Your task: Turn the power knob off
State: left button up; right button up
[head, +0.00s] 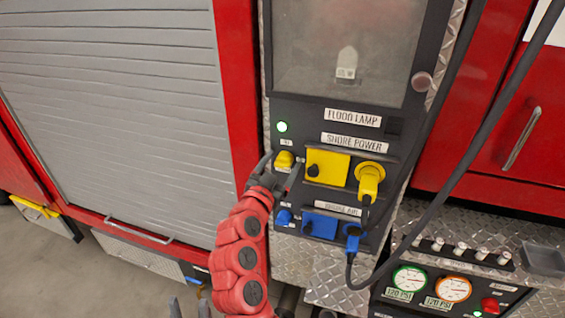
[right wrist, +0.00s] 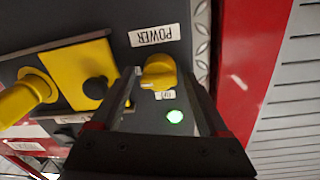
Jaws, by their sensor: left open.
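The yellow power knob (head: 285,160) is on the dark panel, left of the SHORE POWER row. It also shows in the right wrist view (right wrist: 160,70), with a white mark on its face. A green light (head: 282,126) is lit next to it, also in the right wrist view (right wrist: 175,116). My right gripper (head: 277,172) is open, with one finger on each side of the knob; small gaps show in the right wrist view and contact cannot be told. My left gripper (head: 189,308) is open and empty at the bottom edge, only its fingertips showing.
A yellow socket cover (head: 327,167) and a yellow plug (head: 369,182) are right of the knob. A blue knob (head: 283,217), blue cover (head: 320,225) and blue connector (head: 352,238) sit below. A black cable (head: 450,175) crosses at the right.

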jog(key=shift+d, duration=0.1)
grip_shut()
